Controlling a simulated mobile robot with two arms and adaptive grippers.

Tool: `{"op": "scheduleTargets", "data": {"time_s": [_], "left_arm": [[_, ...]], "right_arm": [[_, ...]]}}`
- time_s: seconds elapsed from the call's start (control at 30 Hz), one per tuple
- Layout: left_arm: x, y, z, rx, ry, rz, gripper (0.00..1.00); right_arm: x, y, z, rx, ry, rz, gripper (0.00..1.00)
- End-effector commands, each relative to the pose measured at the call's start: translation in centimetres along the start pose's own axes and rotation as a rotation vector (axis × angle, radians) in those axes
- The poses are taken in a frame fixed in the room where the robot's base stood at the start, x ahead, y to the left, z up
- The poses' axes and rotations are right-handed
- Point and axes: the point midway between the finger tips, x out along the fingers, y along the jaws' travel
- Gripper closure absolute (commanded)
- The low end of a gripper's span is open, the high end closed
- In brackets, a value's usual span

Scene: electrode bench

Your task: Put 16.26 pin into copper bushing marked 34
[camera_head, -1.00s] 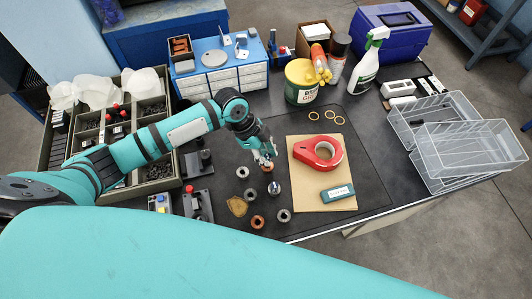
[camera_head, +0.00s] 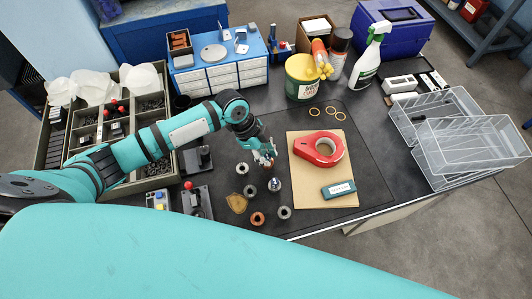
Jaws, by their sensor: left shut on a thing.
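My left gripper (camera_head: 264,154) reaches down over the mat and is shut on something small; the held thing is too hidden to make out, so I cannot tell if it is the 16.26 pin. A copper-coloured bushing (camera_head: 267,164) shows just under the fingertips, partly covered; I cannot tell if they touch. A second copper bushing (camera_head: 257,218) stands nearer me. Grey bushings stand around, one at the left (camera_head: 242,168), one below it (camera_head: 249,190), one at the right (camera_head: 284,212). A shiny metal piece (camera_head: 274,184) stands among them. The markings are unreadable. My right gripper is out of view.
Black fixtures (camera_head: 197,202) stand left. A flat tan piece (camera_head: 237,203) lies near the bushings.

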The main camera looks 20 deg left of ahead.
Motion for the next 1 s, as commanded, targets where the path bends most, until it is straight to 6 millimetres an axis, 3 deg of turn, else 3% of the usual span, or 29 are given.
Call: {"op": "scheduleTargets", "data": {"time_s": [0.4, 0.43, 0.6, 0.87, 1.0], "left_arm": [[0.33, 0.00, 0.10, 0.000, 0.001, 0.000, 1.00], [0.33, 0.00, 0.10, 0.000, 0.001, 0.000, 0.76], [0.33, 0.00, 0.10, 0.000, 0.001, 0.000, 0.54], [0.31, 0.01, 0.13, 0.000, 0.000, 0.000, 0.53], [-0.61, -0.09, 0.11, 0.000, 0.001, -0.003, 0.53]], "right_arm": [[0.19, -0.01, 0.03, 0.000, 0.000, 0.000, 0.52], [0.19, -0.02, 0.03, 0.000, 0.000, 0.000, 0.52], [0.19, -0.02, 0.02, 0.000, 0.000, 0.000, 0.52], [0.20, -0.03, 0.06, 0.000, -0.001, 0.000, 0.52], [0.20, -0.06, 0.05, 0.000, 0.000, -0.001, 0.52]]}}
